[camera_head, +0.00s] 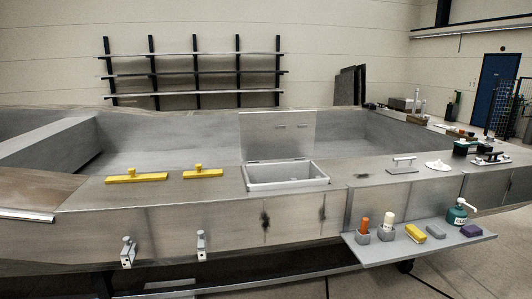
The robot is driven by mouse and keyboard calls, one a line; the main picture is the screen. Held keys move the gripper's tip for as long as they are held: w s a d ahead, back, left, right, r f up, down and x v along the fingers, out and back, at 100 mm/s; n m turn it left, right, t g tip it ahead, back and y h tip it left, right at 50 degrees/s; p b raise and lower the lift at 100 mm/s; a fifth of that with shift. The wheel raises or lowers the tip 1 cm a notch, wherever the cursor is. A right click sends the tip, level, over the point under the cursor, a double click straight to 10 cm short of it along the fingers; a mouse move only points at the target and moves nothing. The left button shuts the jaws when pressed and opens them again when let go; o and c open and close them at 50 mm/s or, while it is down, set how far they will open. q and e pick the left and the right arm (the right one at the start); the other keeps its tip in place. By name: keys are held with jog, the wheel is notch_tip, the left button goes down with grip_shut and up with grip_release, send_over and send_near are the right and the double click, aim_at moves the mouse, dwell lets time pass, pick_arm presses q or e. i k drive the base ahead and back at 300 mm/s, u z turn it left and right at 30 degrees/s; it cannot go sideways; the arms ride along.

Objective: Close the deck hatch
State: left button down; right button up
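The deck hatch is open. Its flat grey metal lid (278,135) stands upright at the back edge of the opening, with two small slots near its upper part. The hatch frame (288,185) is a raised rectangular rim around a shallow recess in the deck, and the part of the recess that shows looks empty. The hinge line lies along the back of the rim, at the foot of the lid. Neither of my grippers is in view.
Two yellow tools (137,178) lie on the deck left of the hatch. A handled metal plate (402,166) and a white cloth-like item (438,164) lie to the right. A front shelf (408,250) holds a green pump bottle (456,215), a yellow block (415,233) and other small items. The deck around the hatch is clear.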

aim_at(259, 139)
jog(key=u, duration=0.35)
jog(key=i, duration=1.9)
jog(key=z, duration=1.05)
jog(key=i, duration=0.65)
jog(key=z, duration=0.65)
